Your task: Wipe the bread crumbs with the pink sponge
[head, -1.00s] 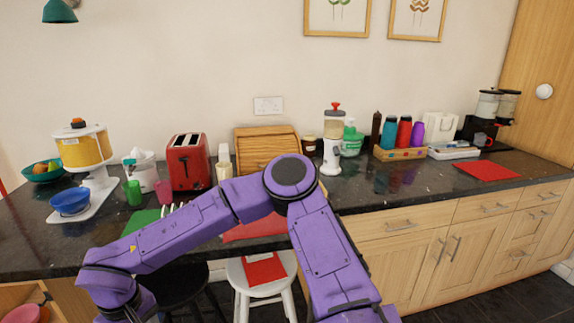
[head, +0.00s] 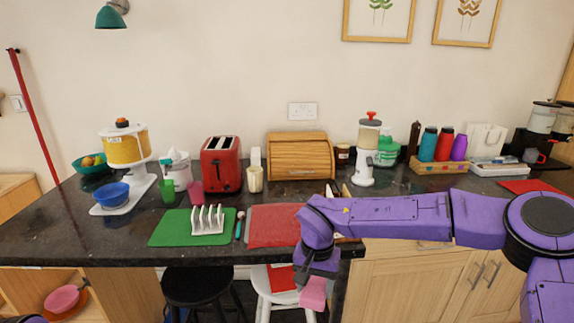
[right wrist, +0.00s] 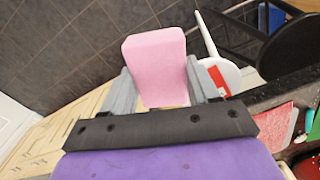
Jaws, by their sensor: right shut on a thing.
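The pink sponge (head: 313,293) is in my right gripper (head: 316,278), below the counter's top level, in front of the counter edge. In the right wrist view the sponge (right wrist: 156,66) sticks out between the two grey fingers of the right gripper (right wrist: 162,88), which is shut on it. It hangs over the floor, apart from the counter. The bread crumbs cannot be made out clearly; tiny pale specks show on the dark counter and red mat. My left gripper is not in view.
The dark counter (head: 110,235) holds a red mat (head: 272,226), a green mat (head: 165,232) with a white rack (head: 208,219), a red toaster (head: 221,165) and a wooden bread box (head: 300,157). A white stool (head: 268,301) and black stool (head: 196,287) stand below.

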